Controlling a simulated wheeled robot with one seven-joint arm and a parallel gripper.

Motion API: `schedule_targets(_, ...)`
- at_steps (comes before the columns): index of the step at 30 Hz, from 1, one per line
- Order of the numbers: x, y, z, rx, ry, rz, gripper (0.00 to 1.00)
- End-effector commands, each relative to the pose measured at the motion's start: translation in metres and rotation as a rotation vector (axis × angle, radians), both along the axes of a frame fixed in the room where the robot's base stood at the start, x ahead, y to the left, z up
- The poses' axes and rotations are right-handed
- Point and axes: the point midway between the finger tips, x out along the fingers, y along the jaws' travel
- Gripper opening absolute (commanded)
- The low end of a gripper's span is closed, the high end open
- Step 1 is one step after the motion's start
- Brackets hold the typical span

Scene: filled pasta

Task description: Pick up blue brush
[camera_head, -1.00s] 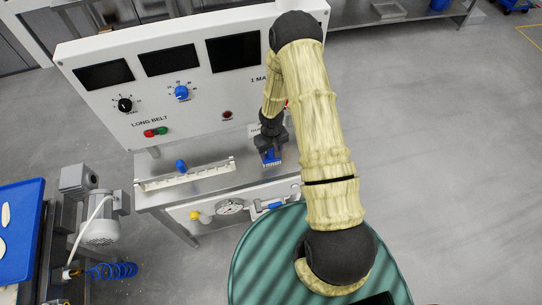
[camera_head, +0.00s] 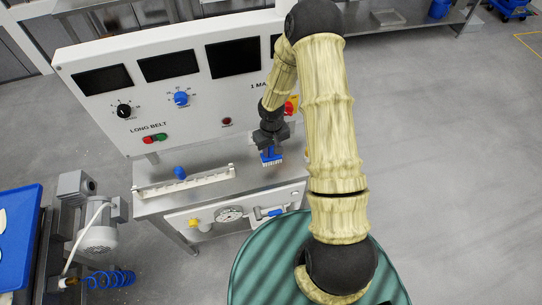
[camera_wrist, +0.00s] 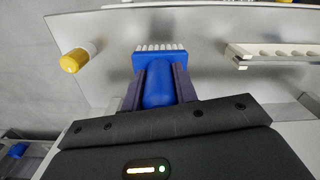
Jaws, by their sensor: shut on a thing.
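The blue brush (camera_head: 271,155) has a blue body and pale bristles that point down in the head view. My gripper (camera_head: 269,141) is shut on it, above the right part of the steel shelf (camera_head: 248,178). In the wrist view my gripper (camera_wrist: 159,83) has a finger on each side of the brush's rounded blue handle (camera_wrist: 159,88). The bristle end shows beyond the fingertips. The brush appears raised off the shelf. Part of the handle is hidden by my gripper.
A white slotted rail (camera_head: 185,184) with a blue knob (camera_head: 179,172) lies left on the shelf. The machine's upright panel (camera_head: 210,95) with dials and screens stands behind. A yellow knob (camera_head: 194,223) and a gauge (camera_head: 230,214) are on the front face.

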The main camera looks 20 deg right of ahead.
Motion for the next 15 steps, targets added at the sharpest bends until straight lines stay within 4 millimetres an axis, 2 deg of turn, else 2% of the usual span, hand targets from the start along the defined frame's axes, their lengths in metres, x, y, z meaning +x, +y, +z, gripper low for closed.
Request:
schedule_targets(6, 0.001, 0.0, 0.033, 0.0, -0.002, -0.002, 0.06)
schedule_targets(9, 0.0, 0.0, 0.04, 0.0, -0.001, -0.001, 0.06)
schedule_targets(15, 0.0, 0.0, 0.042, 0.001, 0.001, 0.0, 0.06)
